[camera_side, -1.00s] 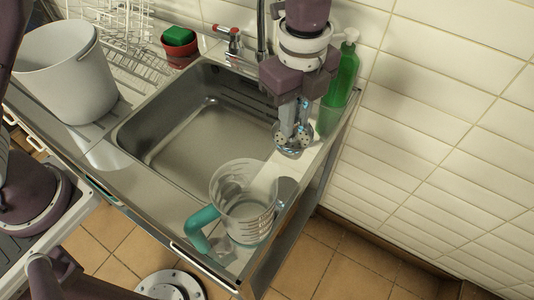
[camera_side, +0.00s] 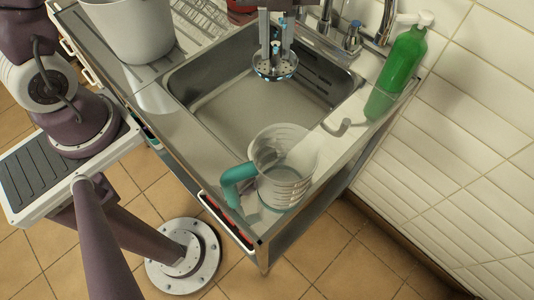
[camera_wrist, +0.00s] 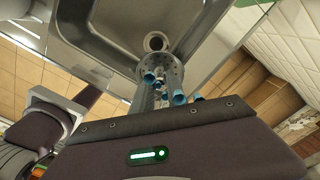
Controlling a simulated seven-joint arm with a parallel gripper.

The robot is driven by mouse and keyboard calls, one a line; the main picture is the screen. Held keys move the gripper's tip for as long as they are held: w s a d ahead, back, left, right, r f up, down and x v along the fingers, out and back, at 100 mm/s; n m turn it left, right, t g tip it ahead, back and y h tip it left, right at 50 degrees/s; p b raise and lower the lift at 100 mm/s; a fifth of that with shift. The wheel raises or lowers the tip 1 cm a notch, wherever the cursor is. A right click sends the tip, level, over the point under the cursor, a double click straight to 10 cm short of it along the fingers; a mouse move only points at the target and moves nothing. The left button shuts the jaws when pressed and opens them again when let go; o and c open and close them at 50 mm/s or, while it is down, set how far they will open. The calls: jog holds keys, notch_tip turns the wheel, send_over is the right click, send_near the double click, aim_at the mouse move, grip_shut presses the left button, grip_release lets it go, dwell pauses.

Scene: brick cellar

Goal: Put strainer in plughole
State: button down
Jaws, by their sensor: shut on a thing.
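The strainer (camera_side: 276,70) is a round metal basket with holes, held between the fingers of my gripper (camera_side: 276,46) over the sink (camera_side: 225,118). My gripper is shut on it and points down. In the wrist view the strainer (camera_wrist: 174,74) shows between the fingers, partly covered by them. The plughole (camera_wrist: 155,42) is a dark round opening in the sink floor, just beyond the strainer in that view. The strainer appears apart from it. I cannot make out the plughole in the side view.
A clear measuring jug (camera_side: 287,170) with a teal handle stands at the counter's near right corner. A green bottle (camera_side: 403,60) stands by the wall. A white bucket (camera_side: 128,28) is on the draining board. The tap (camera_side: 353,35) rises at the sink's back right.

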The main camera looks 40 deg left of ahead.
jog(key=shift+s+a+m, duration=0.3)
jog(key=shift+s+a, duration=0.15)
jog(key=shift+a, duration=0.25)
notch_tip(320, 180, down, 33)
jog(key=shift+d+r, duration=0.1)
jog(key=c, duration=1.3)
grip_release()
